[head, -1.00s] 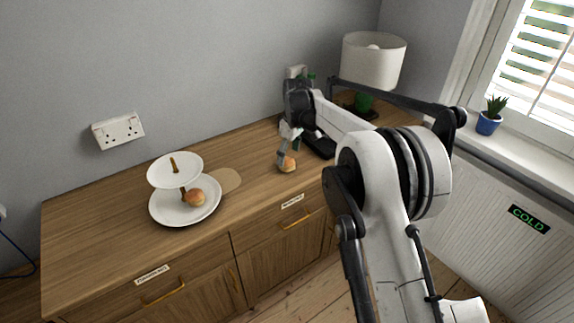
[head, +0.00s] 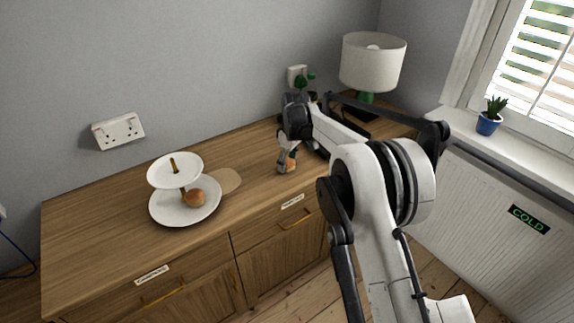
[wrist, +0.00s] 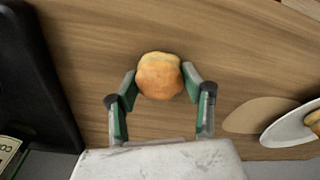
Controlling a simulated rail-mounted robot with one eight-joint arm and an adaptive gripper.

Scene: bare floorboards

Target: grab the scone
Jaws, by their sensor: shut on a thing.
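A round golden-brown scone (wrist: 160,76) sits between the two fingers of my gripper (wrist: 162,80) in the wrist view. The fingers touch it on both sides, and my gripper is shut on it. In the head view my gripper (head: 286,166) is low at the counter, with the scone (head: 290,165) partly hidden by the fingers. I cannot tell whether the scone still touches the wood. A second bun-like scone (head: 194,198) rests on the lower plate of a white two-tier stand (head: 168,212); its edge shows in the wrist view (wrist: 285,130).
A round tan board (head: 229,180) lies between the stand and my gripper. A white-shaded lamp (head: 373,62) stands at the back right, and a dark flat object (wrist: 35,75) lies left in the wrist view. The counter's left part (head: 90,225) is clear.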

